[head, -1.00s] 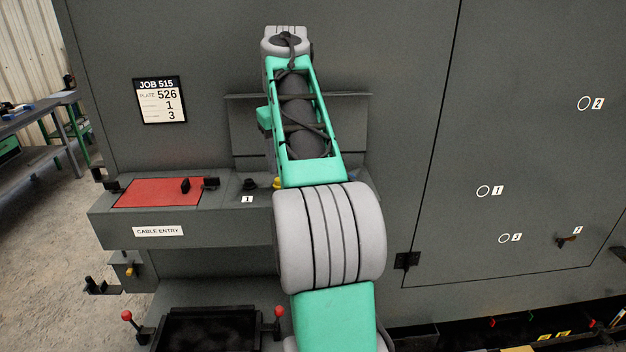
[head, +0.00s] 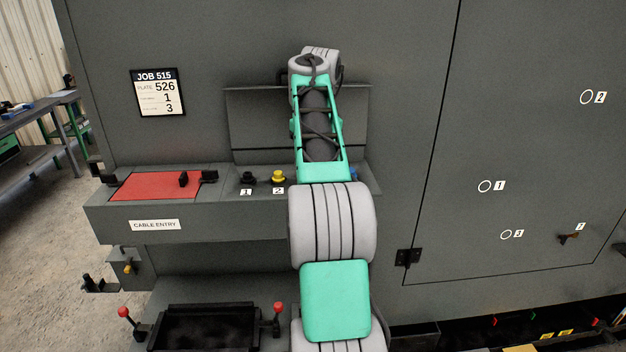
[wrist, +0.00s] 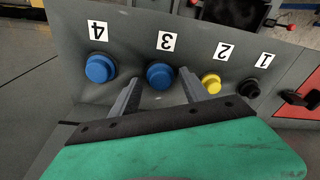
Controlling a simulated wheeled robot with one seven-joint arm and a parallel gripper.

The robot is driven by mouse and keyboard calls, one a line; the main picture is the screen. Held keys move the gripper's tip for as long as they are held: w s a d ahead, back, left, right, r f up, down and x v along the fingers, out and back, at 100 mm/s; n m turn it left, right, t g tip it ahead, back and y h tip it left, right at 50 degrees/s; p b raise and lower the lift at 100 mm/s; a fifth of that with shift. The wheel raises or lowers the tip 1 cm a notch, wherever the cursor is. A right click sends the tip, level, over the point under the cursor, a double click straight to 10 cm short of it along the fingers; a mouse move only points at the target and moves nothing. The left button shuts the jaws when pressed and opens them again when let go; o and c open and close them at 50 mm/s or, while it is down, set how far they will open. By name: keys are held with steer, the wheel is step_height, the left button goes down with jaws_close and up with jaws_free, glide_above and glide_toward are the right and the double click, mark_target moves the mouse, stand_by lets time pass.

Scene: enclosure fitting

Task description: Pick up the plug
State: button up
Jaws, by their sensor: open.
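Several plugs stand in a row on the grey shelf. In the wrist view, a blue plug (wrist: 100,68) is by label 4, another blue plug (wrist: 160,76) by label 3, a smaller yellow plug (wrist: 211,83) by label 2, and a black plug (wrist: 250,88) by label 1. My gripper (wrist: 161,74) is open and empty, its fingertips on either side of the label 3 plug in the picture; I cannot tell the height gap. In the head view, the black plug (head: 248,178) and yellow plug (head: 278,177) show; my arm hides the label 3 plug.
A red panel (head: 150,187) with black clamps lies left of the plugs, above the "CABLE ENTRY" label (head: 155,225). A job card (head: 157,92) reads JOB 515, plate 526. A black tray (head: 208,329) with red-knobbed levers is below. A grey backplate (head: 258,120) rises behind the shelf.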

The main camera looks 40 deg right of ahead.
jaws_close()
stand_by(0.4)
